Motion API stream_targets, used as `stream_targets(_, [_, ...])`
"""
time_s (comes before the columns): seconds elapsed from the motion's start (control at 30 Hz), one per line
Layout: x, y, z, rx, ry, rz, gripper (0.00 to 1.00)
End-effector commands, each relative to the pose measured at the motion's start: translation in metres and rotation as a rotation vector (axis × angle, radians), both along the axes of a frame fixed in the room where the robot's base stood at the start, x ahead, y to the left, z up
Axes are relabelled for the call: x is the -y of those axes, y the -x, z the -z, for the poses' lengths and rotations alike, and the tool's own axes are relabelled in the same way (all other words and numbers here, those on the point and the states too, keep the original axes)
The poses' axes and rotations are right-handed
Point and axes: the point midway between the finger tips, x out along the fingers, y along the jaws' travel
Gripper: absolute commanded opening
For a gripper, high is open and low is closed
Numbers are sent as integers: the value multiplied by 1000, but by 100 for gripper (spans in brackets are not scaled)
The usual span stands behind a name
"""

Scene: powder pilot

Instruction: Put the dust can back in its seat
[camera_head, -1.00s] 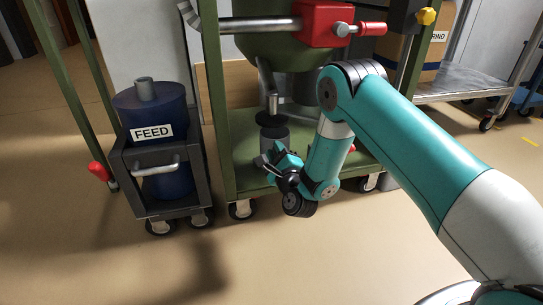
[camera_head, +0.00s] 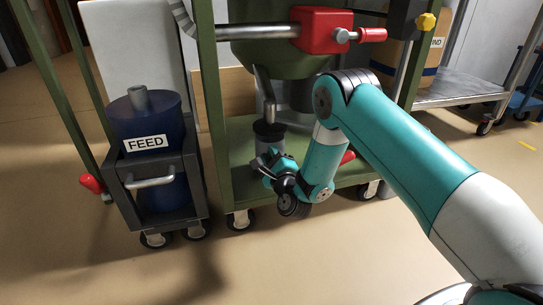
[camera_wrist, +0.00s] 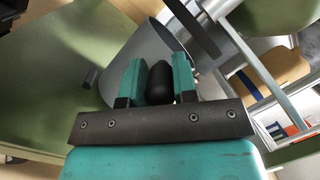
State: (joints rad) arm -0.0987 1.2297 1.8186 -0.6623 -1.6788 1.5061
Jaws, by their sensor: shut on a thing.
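The dust can (camera_head: 270,143), grey with a dark top, is upright below the metal spout (camera_head: 270,112) at the green lower deck of the frame. Its lower part is hidden by my gripper (camera_head: 266,166), so I cannot tell whether it touches the deck or sits in its seat. In the wrist view the grey can wall (camera_wrist: 130,52) is just beyond the fingers. My gripper (camera_wrist: 157,72) is shut on the can's black handle (camera_wrist: 159,84), which lies between the two teal fingers.
A green frame (camera_head: 207,110) surrounds the deck (camera_head: 240,185), with a red valve block (camera_head: 322,30) above. A dark cart with a blue FEED drum (camera_head: 140,118) stands left. A metal trolley (camera_head: 465,88) stands at the right. The front floor is clear.

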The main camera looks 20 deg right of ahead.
Motion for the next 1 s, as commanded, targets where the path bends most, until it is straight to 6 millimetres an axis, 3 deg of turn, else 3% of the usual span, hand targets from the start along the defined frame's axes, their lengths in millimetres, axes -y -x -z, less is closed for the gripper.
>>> stream_targets(0.93, [-1, 0, 13, 1, 0, 0, 0])
stream_targets(0.97, [0, 0, 12, 1, 0, 0, 33])
stream_targets(1.0, [0, 0, 11, 1, 0, 0, 43])
